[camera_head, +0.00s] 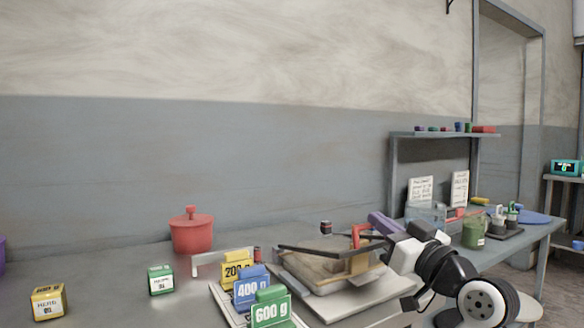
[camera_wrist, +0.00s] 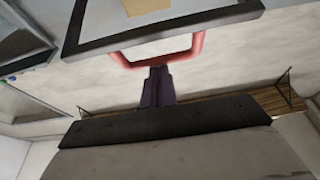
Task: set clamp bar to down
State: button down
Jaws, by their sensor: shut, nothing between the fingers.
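The clamp frame with its dark bar (camera_head: 318,251) sits over a pale, board-like fixture (camera_head: 345,303) on the bench in the head view. A red U-shaped handle (camera_head: 362,232) is fixed to it. In the wrist view the dark bar (camera_wrist: 160,29) crosses the top, with the red handle (camera_wrist: 192,50) on its near side. My gripper (camera_wrist: 158,72) is shut and empty; its narrow purple fingers point at the middle of the handle, at or very close to it. Contact is not clear. In the head view my gripper (camera_head: 376,218) is just right of the handle.
Weight blocks marked 200 g (camera_head: 237,270), 400 g (camera_head: 252,290) and 600 g (camera_head: 270,310) stand in front-left of the fixture. A red pot (camera_head: 192,232) is at back left. A green jar (camera_head: 473,233) stands right of my arm. Bench space at left is mostly clear.

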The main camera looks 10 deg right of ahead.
aim_at(375, 249)
jog(key=shift+t+y, duration=0.3)
jog(key=shift+t, duration=0.4)
jog(key=shift+s+d+f+b, duration=0.1)
jog(key=shift+s+f+b, duration=0.2)
jog(key=shift+f+b, duration=0.75)
jog(key=shift+s+d+f+b, duration=0.15)
jog(key=shift+s+f+b, duration=0.2)
jog(key=shift+f+b, duration=0.65)
jog(key=shift+s+d+f+b, duration=0.1)
jog(key=shift+s+f+b, duration=0.2)
jog(key=shift+f+b, duration=0.7)
jog(key=shift+f+p, duration=0.35)
jog(key=shift+f, duration=0.05)
